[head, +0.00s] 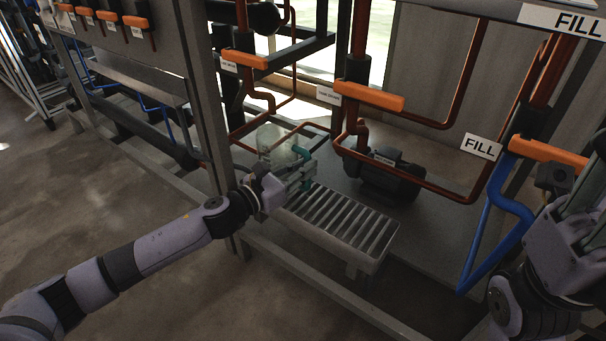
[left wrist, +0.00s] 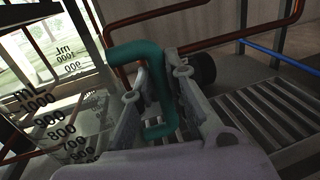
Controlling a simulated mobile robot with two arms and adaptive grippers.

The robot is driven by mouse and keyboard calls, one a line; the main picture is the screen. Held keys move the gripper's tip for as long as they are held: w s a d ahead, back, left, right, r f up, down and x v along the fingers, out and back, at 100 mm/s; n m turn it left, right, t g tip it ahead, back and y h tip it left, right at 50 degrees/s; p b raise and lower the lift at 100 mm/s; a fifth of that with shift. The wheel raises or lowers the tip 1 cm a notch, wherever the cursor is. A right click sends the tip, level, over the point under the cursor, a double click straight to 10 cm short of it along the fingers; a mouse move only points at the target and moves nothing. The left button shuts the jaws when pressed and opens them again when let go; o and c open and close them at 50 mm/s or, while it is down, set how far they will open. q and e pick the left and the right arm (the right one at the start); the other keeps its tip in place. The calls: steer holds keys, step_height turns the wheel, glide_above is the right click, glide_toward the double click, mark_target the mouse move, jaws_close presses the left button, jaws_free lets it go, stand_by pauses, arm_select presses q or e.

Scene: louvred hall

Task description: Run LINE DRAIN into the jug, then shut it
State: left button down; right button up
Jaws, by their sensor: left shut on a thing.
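The clear jug (head: 276,142) stands at the left end of the slatted rack, with its teal handle (head: 303,158) toward my left gripper (head: 298,180). My left gripper is shut on that handle. In the left wrist view, the handle (left wrist: 152,90) is between the fingers, and the jug's mL scale (left wrist: 55,125) shows at left. I see no liquid in it. Orange valve levers at centre (head: 368,96) and left (head: 245,59) sit beside small labels too small to read surely. My right arm is at the right edge; its fingertips cannot be made out.
The slatted rack (head: 350,228) has free room right of the jug. Copper pipes (head: 430,187) and a dark pump (head: 385,180) lie behind it. A lever (head: 548,152) beside a FILL label (head: 482,146) is near my right arm. A steel post (head: 200,90) stands left.

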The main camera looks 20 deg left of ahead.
arm_select(q)
steer(key=shift+f, duration=0.1)
steer(key=c, duration=1.6)
jaws_free()
